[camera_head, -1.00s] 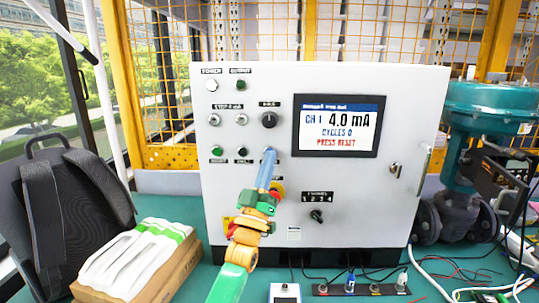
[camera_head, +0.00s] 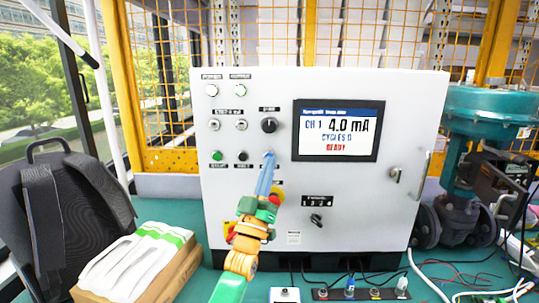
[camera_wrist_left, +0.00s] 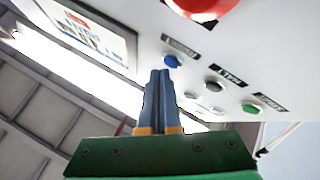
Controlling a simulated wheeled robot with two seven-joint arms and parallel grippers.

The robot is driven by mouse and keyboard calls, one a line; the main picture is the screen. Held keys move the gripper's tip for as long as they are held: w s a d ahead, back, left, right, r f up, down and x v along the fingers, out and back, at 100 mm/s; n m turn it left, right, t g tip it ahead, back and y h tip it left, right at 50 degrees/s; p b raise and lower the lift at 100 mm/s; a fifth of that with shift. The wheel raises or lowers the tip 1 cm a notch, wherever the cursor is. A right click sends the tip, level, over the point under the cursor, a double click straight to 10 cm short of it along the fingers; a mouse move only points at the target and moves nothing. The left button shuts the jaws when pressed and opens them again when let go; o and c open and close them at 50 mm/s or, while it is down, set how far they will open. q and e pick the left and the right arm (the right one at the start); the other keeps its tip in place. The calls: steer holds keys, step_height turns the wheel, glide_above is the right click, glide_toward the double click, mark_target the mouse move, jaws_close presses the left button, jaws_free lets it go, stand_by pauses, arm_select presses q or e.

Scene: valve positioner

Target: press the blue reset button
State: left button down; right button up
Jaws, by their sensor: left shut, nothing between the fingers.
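The blue reset button (camera_wrist_left: 172,61) shows in the left wrist view just beyond my fingertips, on the white panel (camera_head: 350,215). In the head view my fingers hide it. My left gripper (camera_head: 268,157) has its blue fingers together and empty, pointing up at the button row. In the left wrist view the gripper (camera_wrist_left: 158,73) has its tips just short of or at the button's edge; I cannot tell whether they touch. The screen (camera_head: 338,130) reads CH 1, 4.0 mA, CYCLES 0 and READY in red. My right gripper is out of view.
A black button (camera_head: 242,156) and a green button (camera_head: 217,155) sit left of my fingertips. A black knob (camera_head: 269,125) is above. A red mushroom button (camera_wrist_left: 203,6) is close by in the wrist view. A teal valve (camera_head: 485,115) stands right, a cardboard box (camera_head: 165,285) left.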

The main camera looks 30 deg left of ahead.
arm_select(q)
steer(key=shift+s, duration=0.25)
steer(key=shift+d+r, duration=0.1)
steer(key=s+p, duration=0.1)
steer(key=s+d+p, duration=0.1)
steer(key=s, duration=0.1)
steer(key=s+d+p, duration=0.1)
steer(key=p, duration=0.1)
steer(key=shift+s, duration=0.25)
stand_by(0.5)
